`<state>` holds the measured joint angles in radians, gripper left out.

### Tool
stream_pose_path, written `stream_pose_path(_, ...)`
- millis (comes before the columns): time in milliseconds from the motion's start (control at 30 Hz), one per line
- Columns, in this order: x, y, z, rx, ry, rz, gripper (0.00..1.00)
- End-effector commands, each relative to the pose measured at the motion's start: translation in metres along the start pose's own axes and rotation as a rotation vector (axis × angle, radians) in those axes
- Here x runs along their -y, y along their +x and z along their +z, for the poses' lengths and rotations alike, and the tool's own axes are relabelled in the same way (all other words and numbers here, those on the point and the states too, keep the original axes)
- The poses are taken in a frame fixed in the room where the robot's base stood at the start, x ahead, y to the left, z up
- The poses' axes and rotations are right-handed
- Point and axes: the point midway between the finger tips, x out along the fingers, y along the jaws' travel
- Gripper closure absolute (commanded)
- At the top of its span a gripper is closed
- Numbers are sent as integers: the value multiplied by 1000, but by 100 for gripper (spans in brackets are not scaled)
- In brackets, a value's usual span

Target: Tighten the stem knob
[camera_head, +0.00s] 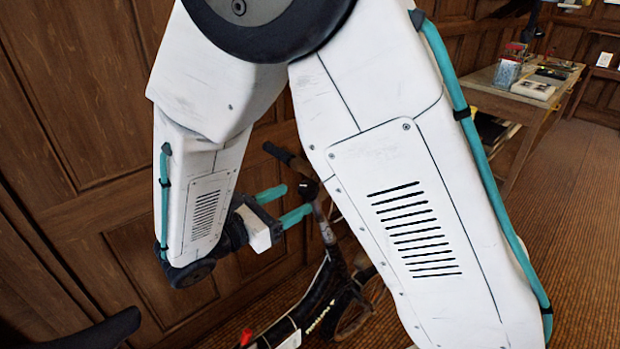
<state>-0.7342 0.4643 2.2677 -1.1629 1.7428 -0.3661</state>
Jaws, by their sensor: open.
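A black bicycle (318,303) with pale lettering on its frame stands behind my arm, low in the head view. Its handlebar (277,152) shows between my arm links, and its steering column (326,232) slopes down from there. A small dark part (308,189) sits at the column's top; I cannot tell whether it is the stem knob. My gripper (298,198) has two teal fingers, spread apart with nothing seen between them. The fingers point right, toward the column's top. I cannot tell whether they touch it. My white arm hides the bicycle's right side.
A dark saddle (98,331) is at the lower left. A brown panelled wall (75,110) rises close behind the arm and bicycle. A wooden bench (510,103) with boxes and small items stands at the upper right. The floor (575,215) at right is clear.

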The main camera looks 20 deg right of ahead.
Motion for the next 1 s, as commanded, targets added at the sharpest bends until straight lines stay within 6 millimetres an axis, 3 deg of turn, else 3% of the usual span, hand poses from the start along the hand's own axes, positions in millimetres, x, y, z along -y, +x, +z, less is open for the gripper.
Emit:
stream_pose_path(167,1,12,0,-1,0,-7,39)
stream_pose_path(400,2,52,0,-1,-1,-11,39)
stream_pose_path(600,2,75,0,-1,1,-8,39)
stream_pose_path(967,1,80,0,-1,1,-3,39)
stream_pose_path(1000,1,80,0,-1,1,-3,50)
